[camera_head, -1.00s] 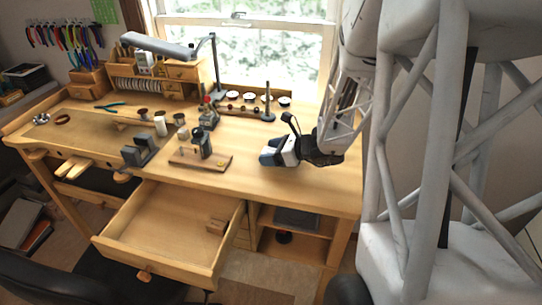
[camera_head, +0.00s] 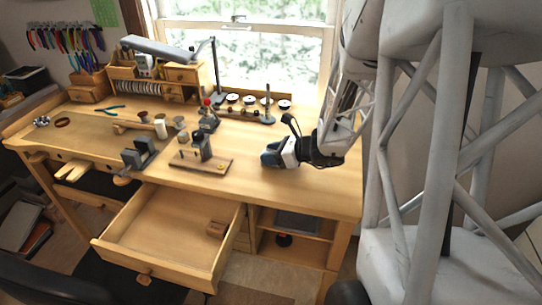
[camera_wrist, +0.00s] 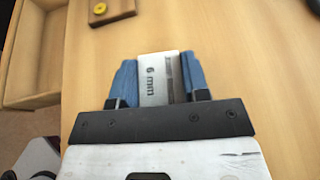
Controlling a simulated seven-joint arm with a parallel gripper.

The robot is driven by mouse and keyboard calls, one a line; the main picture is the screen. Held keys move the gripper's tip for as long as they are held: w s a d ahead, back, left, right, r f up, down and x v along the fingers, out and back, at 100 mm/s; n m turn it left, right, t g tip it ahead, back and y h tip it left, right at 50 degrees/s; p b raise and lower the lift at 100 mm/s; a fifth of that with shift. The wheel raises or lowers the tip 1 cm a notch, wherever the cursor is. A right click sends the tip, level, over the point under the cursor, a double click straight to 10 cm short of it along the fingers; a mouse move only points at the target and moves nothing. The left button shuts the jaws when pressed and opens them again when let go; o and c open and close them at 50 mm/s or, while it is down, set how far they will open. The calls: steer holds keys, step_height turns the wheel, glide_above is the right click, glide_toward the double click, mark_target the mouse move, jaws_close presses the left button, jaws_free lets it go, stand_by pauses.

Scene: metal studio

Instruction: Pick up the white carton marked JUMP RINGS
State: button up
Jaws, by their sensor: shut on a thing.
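The white carton (camera_wrist: 153,82) lies between the blue fingers of my gripper (camera_wrist: 157,72) in the wrist view. "6 mm" reads on its face, with a dark band of small print beside it that I cannot read. Both fingers press on its sides and the gripper is shut on it. In the head view my gripper (camera_head: 270,156) is low over the right part of the bench top, and the carton is hidden there. I cannot tell whether the carton touches the bench.
The wooden bench (camera_head: 310,188) is clear around my gripper. A wooden stand with a metal block (camera_head: 200,160) is to the left.

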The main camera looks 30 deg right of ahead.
steer(key=shift+r, duration=4.75)
steer(key=shift+a, duration=0.1)
